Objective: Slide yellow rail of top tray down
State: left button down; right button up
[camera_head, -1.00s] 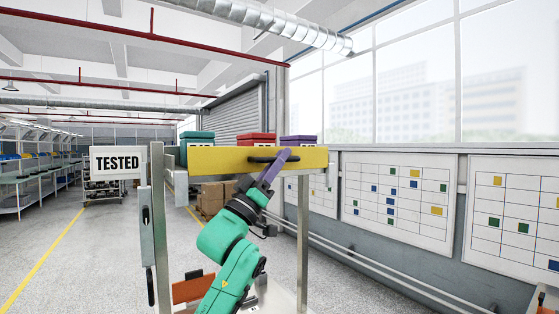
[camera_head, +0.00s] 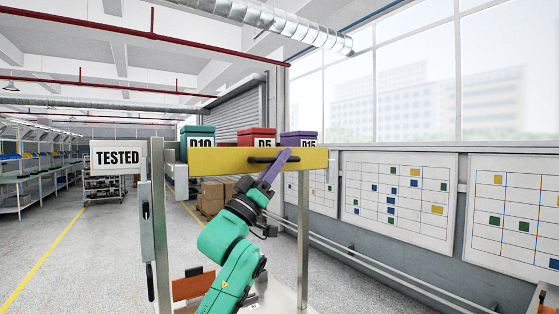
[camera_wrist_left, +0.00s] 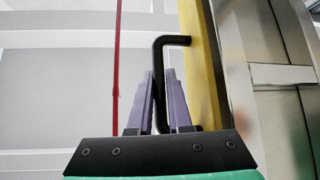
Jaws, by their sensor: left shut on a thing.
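The yellow rail (camera_head: 225,160) runs across the front of the top tray, at the top of a metal rack. Its black handle (camera_head: 262,160) is on its front face, right of the middle. My left gripper (camera_head: 285,156) reaches up from below with purple fingers at the handle. In the left wrist view, the fingers (camera_wrist_left: 161,100) are shut around the black handle bar (camera_wrist_left: 158,70), beside the yellow rail (camera_wrist_left: 205,80). Behind the rail stand a green box (camera_head: 197,131) marked D10, a red box (camera_head: 257,132) marked D5 and a purple box (camera_head: 299,135) marked D15. My right gripper is not in view.
An orange-brown panel (camera_head: 192,287) sits low in the rack. Charts (camera_head: 395,197) hang on the wall to the right. Open floor lies to the left.

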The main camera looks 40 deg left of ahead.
pick_arm(q)
notch_tip(320, 180, down, 4)
jog(key=shift+w+f+b, duration=0.1)
jog(key=shift+f+b, duration=0.05)
jog(key=shift+b, duration=1.1)
jog(key=c, duration=0.8)
grip_release()
jog(key=shift+w, duration=0.1)
jog(key=shift+c, duration=0.2)
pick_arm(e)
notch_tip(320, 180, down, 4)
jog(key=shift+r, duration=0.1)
pick_arm(q)
jog(key=d+b+v, duration=0.1)
jog(key=b+v, duration=0.9)
jog(key=v, duration=0.4)
jog(key=shift+s+a+f, duration=0.15)
jog(key=shift+s+a, duration=0.1)
jog(key=shift+a, duration=0.15)
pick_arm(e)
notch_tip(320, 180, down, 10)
